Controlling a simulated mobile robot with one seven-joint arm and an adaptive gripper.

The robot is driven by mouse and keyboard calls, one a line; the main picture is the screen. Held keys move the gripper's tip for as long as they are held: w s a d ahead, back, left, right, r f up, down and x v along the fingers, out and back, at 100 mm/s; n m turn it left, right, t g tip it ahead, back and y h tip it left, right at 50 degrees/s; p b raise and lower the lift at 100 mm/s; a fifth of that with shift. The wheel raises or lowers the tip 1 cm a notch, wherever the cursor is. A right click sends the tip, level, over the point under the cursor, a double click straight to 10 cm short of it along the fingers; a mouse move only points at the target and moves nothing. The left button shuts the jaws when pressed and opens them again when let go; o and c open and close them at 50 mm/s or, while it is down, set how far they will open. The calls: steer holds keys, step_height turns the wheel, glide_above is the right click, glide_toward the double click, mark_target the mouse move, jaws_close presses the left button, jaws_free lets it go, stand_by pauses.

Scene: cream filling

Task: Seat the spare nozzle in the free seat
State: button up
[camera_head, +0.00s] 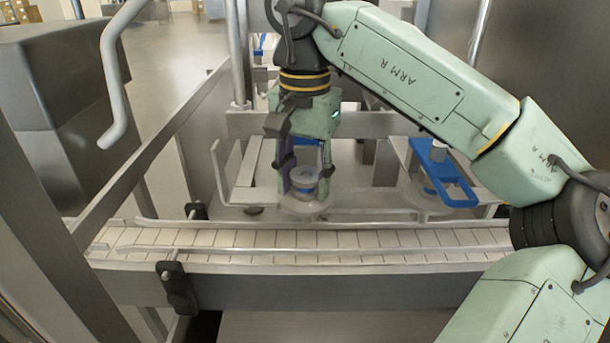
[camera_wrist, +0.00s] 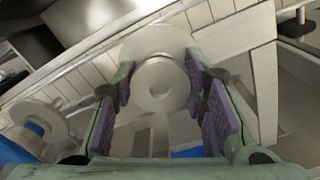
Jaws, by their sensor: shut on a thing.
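My gripper (camera_head: 304,176) points down behind the conveyor, its fingers on either side of a pale grey round nozzle (camera_head: 304,185). In the wrist view the nozzle (camera_wrist: 160,88) lies between the purple finger pads, with a hole in its middle. A white round seat (camera_head: 305,208) is directly below it in the head view; in the wrist view the pale disc (camera_wrist: 160,42) shows just past the nozzle. I cannot tell whether nozzle and seat touch. A second round seat (camera_head: 425,201) is to the right, below a blue handled part (camera_head: 455,184).
A white slatted conveyor (camera_head: 330,240) with metal guide rails runs across the front. A metal frame bar (camera_head: 370,123) crosses behind the seats. A black rail clamp (camera_head: 177,287) is at the front left. Another blue part shows behind my gripper.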

steer(key=o, duration=1.4)
steer(key=o, duration=0.5)
steer(key=shift+r, duration=0.15)
steer(key=shift+r+p, duration=1.8)
steer(key=shift+r, duration=1.6)
